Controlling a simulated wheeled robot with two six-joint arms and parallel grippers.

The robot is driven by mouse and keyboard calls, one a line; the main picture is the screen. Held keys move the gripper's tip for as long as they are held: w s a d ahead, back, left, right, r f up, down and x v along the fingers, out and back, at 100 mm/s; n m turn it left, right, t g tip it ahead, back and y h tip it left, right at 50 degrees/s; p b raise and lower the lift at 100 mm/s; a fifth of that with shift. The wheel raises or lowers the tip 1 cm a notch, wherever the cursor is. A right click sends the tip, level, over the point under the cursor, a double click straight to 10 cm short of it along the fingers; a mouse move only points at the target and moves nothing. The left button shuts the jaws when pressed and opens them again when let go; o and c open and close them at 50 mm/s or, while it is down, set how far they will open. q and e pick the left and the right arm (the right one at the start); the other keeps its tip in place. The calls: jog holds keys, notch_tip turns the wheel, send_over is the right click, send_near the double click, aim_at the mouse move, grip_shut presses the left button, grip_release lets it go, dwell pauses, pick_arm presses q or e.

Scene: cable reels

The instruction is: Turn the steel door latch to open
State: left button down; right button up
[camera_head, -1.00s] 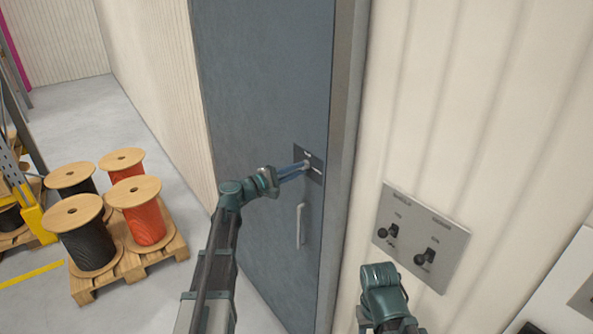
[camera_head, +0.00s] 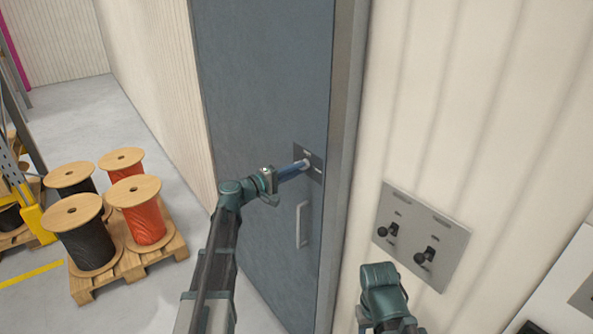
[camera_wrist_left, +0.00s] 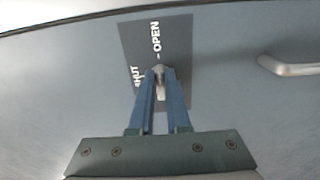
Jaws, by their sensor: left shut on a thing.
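The steel latch (camera_head: 307,163) sits on a dark plate (camera_head: 315,155) on the grey-blue door (camera_head: 262,75). In the left wrist view the plate (camera_wrist_left: 180,35) carries the words SHUT and OPEN, turned sideways. My left gripper (camera_head: 301,166) reaches the latch from the left. In the wrist view its blue fingers (camera_wrist_left: 160,82) are shut on the small steel latch (camera_wrist_left: 160,71), which is partly hidden between them. My right arm shows at the bottom of the head view, but its fingers do not show. The door appears closed against its frame.
A pull handle (camera_head: 301,224) is below the latch, close to my left arm. A switch panel (camera_head: 421,236) with two black knobs is on the wall at right. A pallet (camera_head: 130,271) with several cable reels stands at left. Clear floor lies behind it.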

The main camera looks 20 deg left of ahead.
pick_arm(q)
jog(key=c, duration=0.9)
grip_release()
jog(key=v, duration=1.3)
jog(key=shift+s+a, duration=0.25)
jog(key=shift+s, duration=0.05)
